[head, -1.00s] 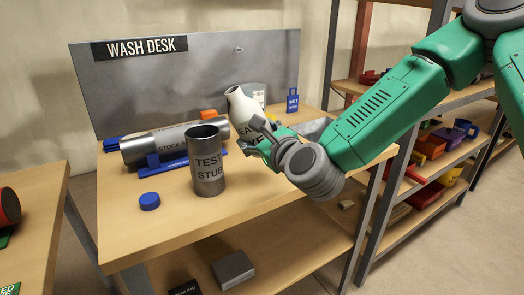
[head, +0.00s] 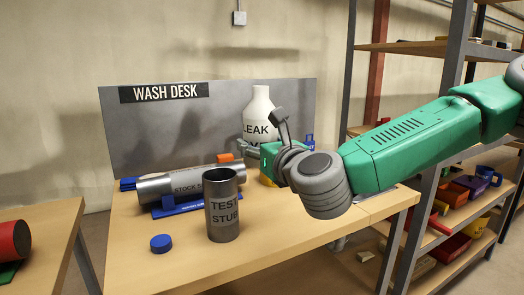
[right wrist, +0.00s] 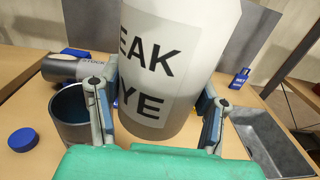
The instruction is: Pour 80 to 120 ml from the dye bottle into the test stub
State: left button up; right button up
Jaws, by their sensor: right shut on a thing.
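The white dye bottle (head: 261,103), labelled LEAK, stands upright in my right gripper (head: 262,152), behind and to the right of the test stub. In the right wrist view the bottle (right wrist: 178,62) sits between both fingers of the gripper (right wrist: 155,112). Its mouth is out of that view. The test stub (head: 223,212) is an open grey metal cylinder standing upright on the desk. The right wrist view shows the stub (right wrist: 72,122) left of the bottle, its inside dark bluish; I cannot tell the liquid level. My left gripper is not in view.
A blue cap (head: 161,243) lies left of the stub. A grey stock pipe (head: 185,181) rests on a blue holder (head: 178,206) behind it. A sunken metal basin (right wrist: 268,142) is right of the bottle. The desk front is clear.

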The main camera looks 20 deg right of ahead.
jog(key=s+d+r+p, duration=0.1)
jog(key=d+r+p, duration=0.2)
jog(key=d+r, duration=0.1)
jog(key=shift+s+d, duration=0.35)
jog(key=shift+d, duration=0.5)
